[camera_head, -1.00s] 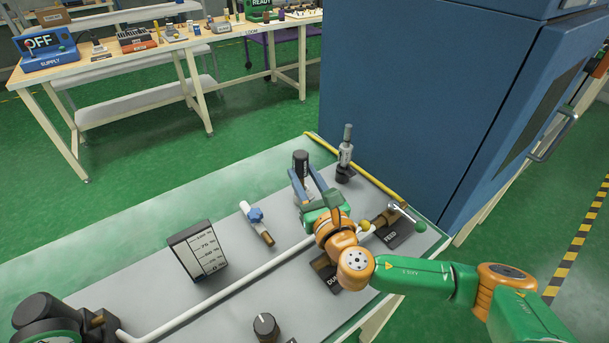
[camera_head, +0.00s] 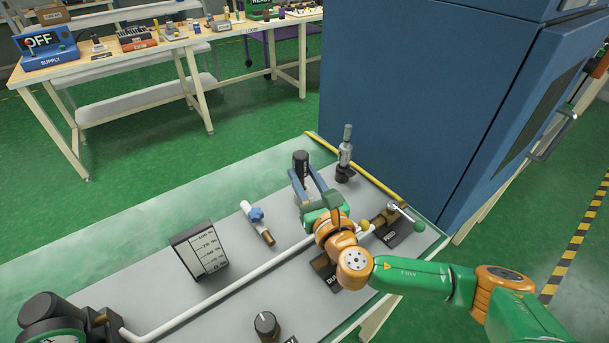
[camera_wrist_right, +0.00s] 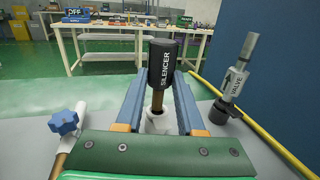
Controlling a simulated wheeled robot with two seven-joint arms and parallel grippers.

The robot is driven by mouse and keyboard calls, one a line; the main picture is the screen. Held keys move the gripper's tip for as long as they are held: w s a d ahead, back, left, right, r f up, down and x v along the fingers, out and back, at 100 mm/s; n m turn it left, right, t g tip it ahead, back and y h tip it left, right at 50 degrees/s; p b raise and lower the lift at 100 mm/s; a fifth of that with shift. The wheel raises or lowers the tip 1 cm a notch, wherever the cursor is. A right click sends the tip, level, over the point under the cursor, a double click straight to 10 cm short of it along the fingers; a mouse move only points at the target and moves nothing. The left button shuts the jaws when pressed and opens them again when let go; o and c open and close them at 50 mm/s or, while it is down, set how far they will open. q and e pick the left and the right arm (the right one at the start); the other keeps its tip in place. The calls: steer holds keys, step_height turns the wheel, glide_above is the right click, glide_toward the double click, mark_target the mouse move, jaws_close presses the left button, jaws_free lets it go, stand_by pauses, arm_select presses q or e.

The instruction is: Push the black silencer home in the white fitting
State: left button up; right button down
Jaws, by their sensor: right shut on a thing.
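The black silencer (camera_wrist_right: 162,63), marked SILENCER, stands upright between the two blue fingers of my right gripper (camera_wrist_right: 160,80). Below its black body, a brass-coloured stem (camera_wrist_right: 157,101) shows and runs down to the white fitting (camera_wrist_right: 159,122). A length of stem is visible between body and fitting. In the head view, the silencer (camera_head: 301,161) rises above the fingers of my right gripper (camera_head: 303,178), which are shut on it. The fitting is hidden there behind the gripper. My left gripper is not in view.
A grey valve (camera_head: 345,155) stands just right of the silencer, near the yellow edge strip (camera_head: 383,187). A blue-handled tap (camera_head: 256,214) is to the left. A scale panel (camera_head: 199,248) and a white pipe (camera_head: 220,287) lie nearer. A blue cabinet (camera_head: 420,90) stands behind.

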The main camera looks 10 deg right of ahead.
steer(key=shift+f, duration=0.25)
steer(key=shift+r+p, duration=0.25)
steer(key=shift+p, duration=0.05)
steer(key=s+a+r+m+h+p, duration=0.2)
steer(key=s+r+h+p, duration=0.15)
steer(key=s, duration=0.65)
steer(key=s+d+r+m+g+h+p, duration=0.2)
steer(key=s+d+r+m+h, duration=0.1)
steer(key=s+d+m+h, duration=0.2)
steer(key=s+d+h, duration=0.1)
steer(key=s+h, duration=0.1)
steer(key=s, duration=0.1)
steer(key=shift+s+d, duration=0.4)
steer(key=shift+r+h, duration=0.1)
steer(key=shift+h, duration=0.15)
